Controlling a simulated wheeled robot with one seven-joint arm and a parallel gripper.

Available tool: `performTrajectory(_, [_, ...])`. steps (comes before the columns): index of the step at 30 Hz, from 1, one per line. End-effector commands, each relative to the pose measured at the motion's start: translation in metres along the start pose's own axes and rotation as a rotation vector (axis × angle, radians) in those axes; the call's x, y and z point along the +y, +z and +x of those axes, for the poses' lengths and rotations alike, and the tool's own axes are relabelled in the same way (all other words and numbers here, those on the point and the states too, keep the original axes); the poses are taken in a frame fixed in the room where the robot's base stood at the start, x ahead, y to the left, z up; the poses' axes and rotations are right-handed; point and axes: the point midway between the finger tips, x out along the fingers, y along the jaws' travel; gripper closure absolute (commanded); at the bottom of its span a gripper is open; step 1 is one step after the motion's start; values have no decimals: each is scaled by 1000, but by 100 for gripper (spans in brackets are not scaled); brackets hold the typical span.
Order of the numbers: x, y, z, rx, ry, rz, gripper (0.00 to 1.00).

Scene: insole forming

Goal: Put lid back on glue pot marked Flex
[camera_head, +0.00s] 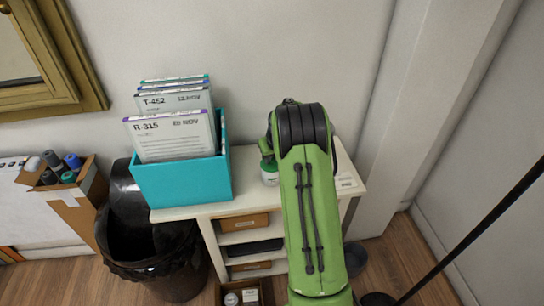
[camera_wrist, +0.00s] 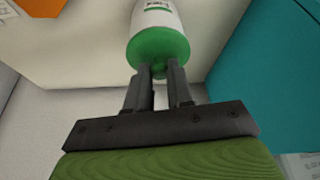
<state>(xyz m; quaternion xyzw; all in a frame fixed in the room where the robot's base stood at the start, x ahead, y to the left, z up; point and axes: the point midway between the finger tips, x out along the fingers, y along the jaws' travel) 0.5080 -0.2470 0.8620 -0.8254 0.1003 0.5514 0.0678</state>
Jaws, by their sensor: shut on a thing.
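A white glue pot (camera_wrist: 157,20) with a green band and a partly cut-off, unreadable label is at the top of the wrist view. Its green lid (camera_wrist: 157,46) is against the pot's end, with no gap visible; I cannot tell whether it is fully seated. My gripper (camera_wrist: 160,72) is shut on the small green knob of the lid. In the head view the pot (camera_head: 270,178) stands on the white cabinet top, partly hidden by my green arm, which also hides the gripper.
A teal box (camera_head: 185,180) of upright cards stands on the white cabinet (camera_head: 248,160), left of the pot. A small label card (camera_head: 346,181) lies at the right. A black bin (camera_head: 150,240) stands on the floor at the left. The wall is close behind.

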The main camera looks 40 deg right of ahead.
Motion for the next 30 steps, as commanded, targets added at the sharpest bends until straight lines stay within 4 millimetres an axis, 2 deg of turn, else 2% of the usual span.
performTrajectory(25, [0,1,2,0,0,0,100])
performTrajectory(26, [0,1,2,0,0,0,76])
performTrajectory(30, [0,1,2,0,0,0,54])
